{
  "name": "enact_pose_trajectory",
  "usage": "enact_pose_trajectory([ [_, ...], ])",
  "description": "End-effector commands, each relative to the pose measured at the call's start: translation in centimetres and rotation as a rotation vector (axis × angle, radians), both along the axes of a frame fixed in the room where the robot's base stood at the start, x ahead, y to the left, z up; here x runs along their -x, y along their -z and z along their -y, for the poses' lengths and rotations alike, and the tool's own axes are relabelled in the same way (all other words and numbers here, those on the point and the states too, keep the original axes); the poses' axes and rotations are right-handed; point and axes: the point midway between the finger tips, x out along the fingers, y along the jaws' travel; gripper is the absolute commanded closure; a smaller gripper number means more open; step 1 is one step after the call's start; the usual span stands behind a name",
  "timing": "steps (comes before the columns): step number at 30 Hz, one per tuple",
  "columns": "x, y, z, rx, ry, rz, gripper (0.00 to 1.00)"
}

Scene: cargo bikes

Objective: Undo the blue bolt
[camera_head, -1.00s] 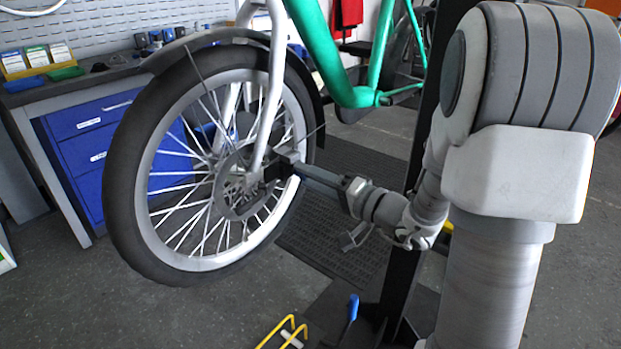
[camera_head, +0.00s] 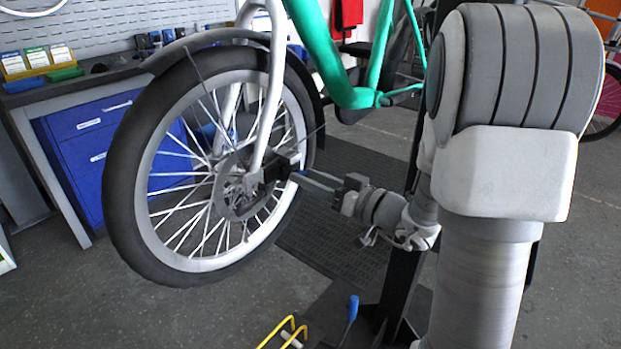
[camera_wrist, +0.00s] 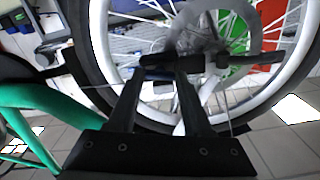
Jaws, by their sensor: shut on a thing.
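The front wheel (camera_head: 118,190) of a green bike fills the left of the head view, held off the floor. My gripper (camera_head: 284,172) reaches in from the right, with its fingertips at the dark fork end by the hub. A bit of blue, which looks like the blue bolt (camera_head: 297,176), shows at the fingertips. The rest of it is hidden by the fingers. In the wrist view my gripper (camera_wrist: 171,62) has both fingers reaching to a dark bar in front of the blurred hub. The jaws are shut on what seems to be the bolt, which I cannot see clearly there.
The green frame (camera_head: 325,50) rises above my arm. A black stand post (camera_head: 400,285) is behind my forearm. A workbench with blue drawers (camera_head: 85,125) stands at the left. A yellow rack (camera_head: 282,332) and a blue-handled thing (camera_head: 352,308) are low in front.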

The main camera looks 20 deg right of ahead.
Motion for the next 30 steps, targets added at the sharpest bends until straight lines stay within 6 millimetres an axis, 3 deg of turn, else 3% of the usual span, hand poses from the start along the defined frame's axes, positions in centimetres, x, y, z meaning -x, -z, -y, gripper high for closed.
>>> enact_pose_trajectory([
  [12,0.00,-0.08,0.03,0.187,0.000,0.139,1.00],
  [30,0.00,-0.09,0.00,0.228,-0.001,0.169,1.00],
])
